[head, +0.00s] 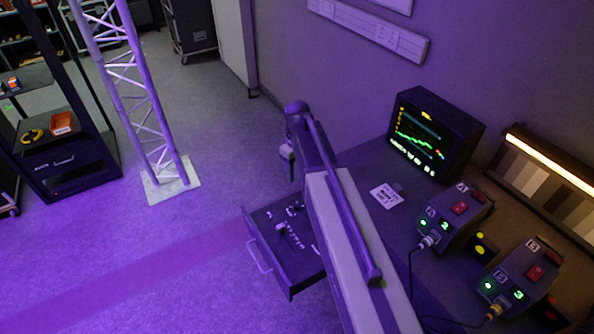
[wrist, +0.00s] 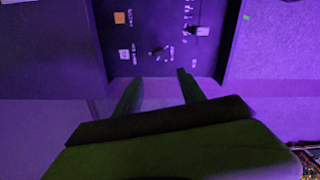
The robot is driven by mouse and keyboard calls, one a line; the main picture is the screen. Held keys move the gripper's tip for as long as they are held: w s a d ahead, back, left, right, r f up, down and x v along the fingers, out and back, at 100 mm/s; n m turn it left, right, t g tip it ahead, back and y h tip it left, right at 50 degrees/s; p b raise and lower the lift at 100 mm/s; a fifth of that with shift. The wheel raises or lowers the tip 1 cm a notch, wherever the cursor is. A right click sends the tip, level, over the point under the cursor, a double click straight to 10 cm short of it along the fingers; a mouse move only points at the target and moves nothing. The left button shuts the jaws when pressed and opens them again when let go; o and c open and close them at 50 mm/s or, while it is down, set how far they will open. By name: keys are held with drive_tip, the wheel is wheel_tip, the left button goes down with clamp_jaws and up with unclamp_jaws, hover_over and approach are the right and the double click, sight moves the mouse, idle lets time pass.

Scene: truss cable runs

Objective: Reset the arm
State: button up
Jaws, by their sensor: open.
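My arm reaches up and away across the middle of the head view, over the edge of the desk. My gripper (wrist: 160,77) shows in the wrist view with its two dark fingers spread apart and nothing between them. In the head view its end (head: 287,153) hangs above the floor, beyond the open drawer. The open drawer (head: 262,262) juts out from the desk and holds several small parts. The wrist view shows a dark panel with small parts and labels (wrist: 125,54) beyond the fingertips. My arm hides part of the drawer and desk.
The desk carries a monitor (head: 433,135), a white card (head: 386,195) and two switch boxes (head: 455,216) (head: 520,278) with cables. A truss tower (head: 135,105) stands left on a pale base plate. A dark shelf (head: 62,160) is farther left. The floor between is clear.

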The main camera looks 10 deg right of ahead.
drive_tip(key=shift+s+f, duration=0.1)
idle(0.3)
drive_tip(key=s+m, duration=0.6)
drive_tip(key=s, duration=0.8)
drive_tip(key=shift+a, duration=0.2)
